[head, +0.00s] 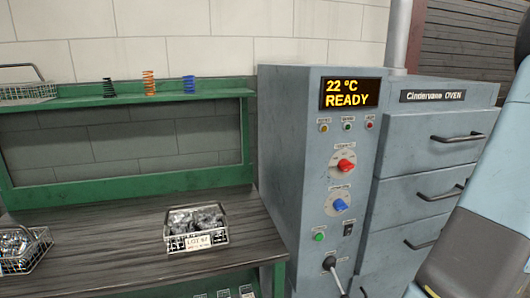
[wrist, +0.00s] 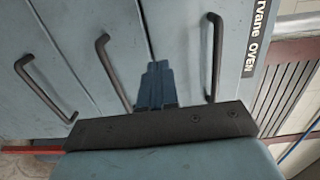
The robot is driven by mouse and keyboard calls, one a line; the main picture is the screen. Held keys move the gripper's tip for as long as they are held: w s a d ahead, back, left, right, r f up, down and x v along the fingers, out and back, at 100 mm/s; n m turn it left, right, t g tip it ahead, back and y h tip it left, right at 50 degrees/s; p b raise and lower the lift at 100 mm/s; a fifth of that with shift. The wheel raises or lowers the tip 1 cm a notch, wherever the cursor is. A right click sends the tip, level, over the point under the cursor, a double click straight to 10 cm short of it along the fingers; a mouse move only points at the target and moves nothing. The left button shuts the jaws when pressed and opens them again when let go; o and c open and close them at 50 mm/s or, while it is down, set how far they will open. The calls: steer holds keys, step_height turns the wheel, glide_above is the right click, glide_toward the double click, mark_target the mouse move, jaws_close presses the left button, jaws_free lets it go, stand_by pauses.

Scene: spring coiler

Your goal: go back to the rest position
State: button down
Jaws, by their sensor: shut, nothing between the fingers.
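My gripper (wrist: 155,82) shows in the wrist view with its blue fingers together and nothing between them. It points toward the grey-blue drawer fronts of the oven (wrist: 75,50), with dark handles to either side of it; whether it touches them I cannot tell. In the head view my arm fills the right edge, in front of the oven (head: 420,160), and the gripper itself is out of that picture. The oven's drawers look shut. Its display (head: 350,93) reads "22 °C READY".
The control panel has a red knob (head: 346,165), a blue knob (head: 340,205) and a lever (head: 330,263). To the left, a workbench (head: 110,255) holds a wire basket (head: 195,240) labelled LOT and another basket (head: 25,262). Three springs stand on the green shelf (head: 215,95).

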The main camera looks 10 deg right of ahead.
steer(key=w+a+r+n+g+y, duration=0.25)
steer(key=a+n+g, duration=0.2)
steer(key=a, duration=0.95)
steer(key=w+a+r+n+g+y, duration=0.25)
steer(key=a+g+y, duration=0.2)
steer(key=a, duration=1.05)
steer(key=s+a+r+n+g+h, duration=0.2)
steer(key=s+a+n+g+h, duration=0.1)
steer(key=s+a+n+h, duration=0.6)
steer(key=s+a, duration=0.4)
steer(key=a, duration=0.3)
steer(key=shift+s+a+r, duration=0.2)
steer(key=shift+s+a, duration=0.05)
steer(key=shift+s, duration=0.05)
